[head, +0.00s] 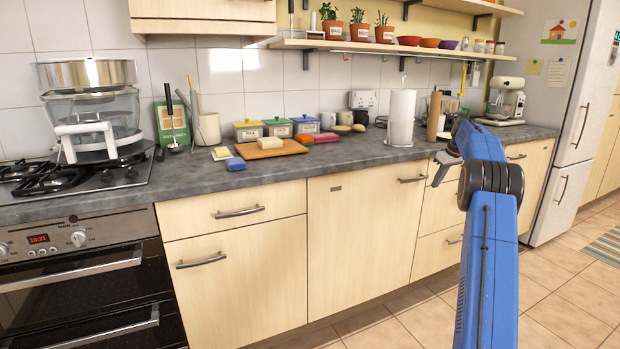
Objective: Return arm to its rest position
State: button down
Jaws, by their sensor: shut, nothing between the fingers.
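My blue arm (487,255) rises from the bottom right of the head view and bends at a dark joint. My gripper (440,177) is small and grey, left of that joint. It shows in front of the drawer fronts, just below the counter's front edge in the picture. It is shut and holds nothing. Part of the wrist is hidden behind the blue links.
A hob with pots is at left, a fridge (575,110) at right.

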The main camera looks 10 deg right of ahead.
jog(key=s+a+r, duration=0.4)
jog(key=s+a, duration=0.1)
jog(key=a, duration=0.4)
jog(key=s+a+r+m, duration=0.1)
jog(key=s+a+r, duration=0.4)
jog(key=a, duration=0.4)
jog(key=s+a+r, duration=0.4)
jog(key=s+a, duration=0.1)
jog(key=a, duration=0.5)
jog(key=s+a, duration=1.3)
jog(key=s, duration=0.4)
jog(key=s+a+f, duration=0.3)
jog(key=s+f, duration=0.2)
jog(key=s, duration=0.4)
jog(key=s+a+f+m, duration=0.1)
jog(key=s+a+f, duration=0.2)
jog(key=s+f, duration=0.3)
jog(key=s+a+f+h, duration=0.1)
jog(key=s+a+f, duration=0.3)
jog(key=s, duration=0.9)
jog(key=shift+s+f+t, duration=0.3)
jog(key=shift+f+t, duration=0.1)
jog(key=shift+f, duration=0.4)
